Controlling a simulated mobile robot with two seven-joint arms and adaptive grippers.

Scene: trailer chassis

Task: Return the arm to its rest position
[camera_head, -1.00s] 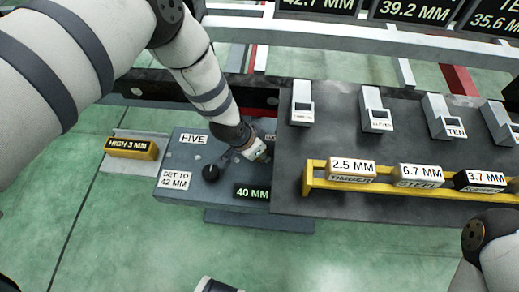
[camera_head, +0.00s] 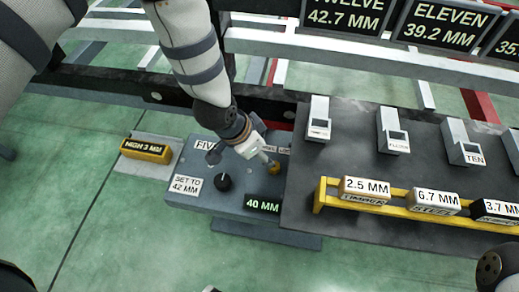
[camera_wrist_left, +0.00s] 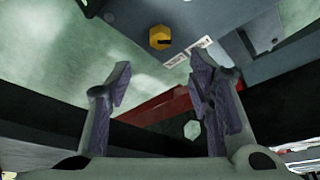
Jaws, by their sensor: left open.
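My left arm reaches in from the upper left in the head view. Its gripper (camera_head: 238,158) is over the grey station block marked FIVE (camera_head: 205,198). In the left wrist view the gripper (camera_wrist_left: 158,80) has its two fingers spread, with nothing between them. A black round knob (camera_head: 223,182) stands on the block, apart from the fingers. A small yellow knob (camera_head: 274,168) is close to the right finger; it also shows in the left wrist view (camera_wrist_left: 160,38), beyond the fingertips. My right arm shows only as a link at the lower right; its gripper is out of view.
A yellow block marked HIGH 3 MM (camera_head: 146,151) lies left of the station. A yellow rack (camera_head: 322,195) at the right carries several labelled blocks. Grey stands (camera_head: 319,118) line the dark plate (camera_head: 350,130). Chassis rails run behind. Green floor in front is open.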

